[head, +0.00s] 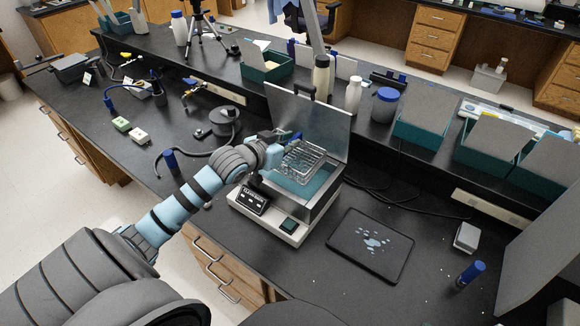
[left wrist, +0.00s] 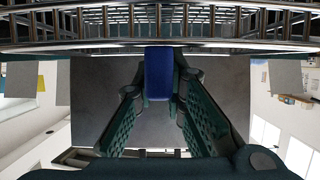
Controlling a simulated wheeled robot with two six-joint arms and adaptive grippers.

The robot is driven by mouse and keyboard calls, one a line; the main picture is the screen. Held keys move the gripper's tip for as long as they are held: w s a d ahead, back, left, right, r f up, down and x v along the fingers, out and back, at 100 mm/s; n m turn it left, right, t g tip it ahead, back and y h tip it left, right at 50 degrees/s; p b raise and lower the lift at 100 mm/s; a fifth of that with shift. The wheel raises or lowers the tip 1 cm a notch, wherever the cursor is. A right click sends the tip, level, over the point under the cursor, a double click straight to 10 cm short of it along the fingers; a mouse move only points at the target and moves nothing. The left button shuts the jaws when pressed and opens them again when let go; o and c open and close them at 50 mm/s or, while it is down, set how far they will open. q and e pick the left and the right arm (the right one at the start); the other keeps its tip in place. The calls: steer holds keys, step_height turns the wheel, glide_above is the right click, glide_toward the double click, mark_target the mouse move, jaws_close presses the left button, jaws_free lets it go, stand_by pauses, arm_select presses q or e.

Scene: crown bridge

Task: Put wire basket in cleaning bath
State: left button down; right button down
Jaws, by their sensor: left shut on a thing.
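The wire basket (head: 303,160) is a silvery mesh box with a blue handle. It is over the open top of the cleaning bath (head: 262,222), a pale box with front controls and blue liquid (head: 310,187) inside; I cannot tell how far its underside is above the liquid. The bath's lid (head: 318,118) stands open behind it. My left gripper (head: 284,140) is shut on the basket's handle. In the left wrist view the blue handle (left wrist: 158,72) lies between the fingers, and the basket's wires (left wrist: 235,22) cross the top. My right gripper is out of view.
A dark tablet (head: 371,246) lies right of the bath, with a blue-capped bottle (head: 470,274) farther right. White bottles (head: 353,96) and a blue-lidded jar (head: 385,108) stand behind. Teal bins (head: 420,135) line the back right. Bench space in front of the bath is narrow.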

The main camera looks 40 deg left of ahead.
mark_target(286, 162)
arm_select(q)
steer(key=f, duration=0.2)
steer(key=f+b, duration=0.1)
steer(key=f, duration=0.1)
steer(key=f+b, duration=0.1)
steer(key=f, duration=0.2)
steer(key=shift+w, duration=0.4)
steer(key=shift+f, duration=0.55)
steer(key=c, duration=1.7)
jaws_free()
steer(key=shift+o, duration=0.2)
steer(key=shift+r, duration=0.1)
